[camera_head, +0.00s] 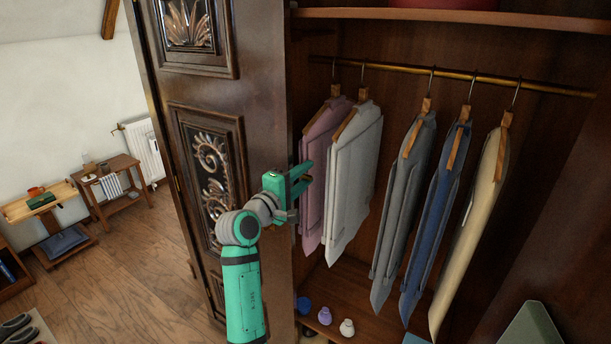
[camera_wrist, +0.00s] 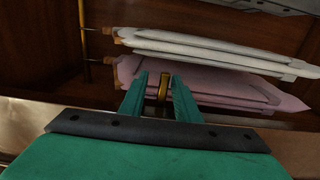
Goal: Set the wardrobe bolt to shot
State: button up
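My gripper (camera_head: 302,178) is at the inner edge of the carved dark wardrobe door (camera_head: 262,90), in front of the hanging clothes. In the wrist view its two green fingers (camera_wrist: 158,92) stand apart. A small upright brass piece (camera_wrist: 163,86), apparently the wardrobe bolt's handle, shows between the fingers, closer to the right one. I cannot tell whether either finger touches it. In the head view I cannot make out the bolt; my gripper covers that part of the edge. Whether the bolt is shot or drawn does not show.
A pink garment (camera_head: 320,150) and a pale grey garment (camera_head: 352,175) hang close behind my gripper. More garments hang to the right on a brass rail (camera_head: 400,73). Small knob-like items (camera_head: 325,316) sit on the wardrobe floor. Open wooden floor (camera_head: 130,270) lies left.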

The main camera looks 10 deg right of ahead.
jog(key=v, duration=1)
jog(key=shift+s+a, duration=0.15)
jog(key=shift+a, duration=0.05)
jog(key=s+a+f+n+t+y, duration=0.15)
jog(key=s+f+y, duration=0.3)
jog(key=f, duration=0.95)
jog(key=s+a+f+n+t+y, duration=0.1)
jog(key=s+a+f+t+y, duration=0.15)
jog(key=s+f, duration=0.75)
jog(key=s+a+f+m+g+y, duration=0.1)
jog(key=s+a+f+m+y, duration=0.25)
jog(key=s+f, duration=0.95)
jog(key=s+r+m+y, duration=0.1)
jog(key=s+m, duration=0.3)
jog(key=s, duration=0.8)
jog(key=s+a+r+m+y, duration=0.1)
jog(key=s+m, duration=0.3)
jog(key=s, duration=0.8)
jog(key=shift+s+a+r, duration=0.15)
jog(key=shift+r, duration=0.75)
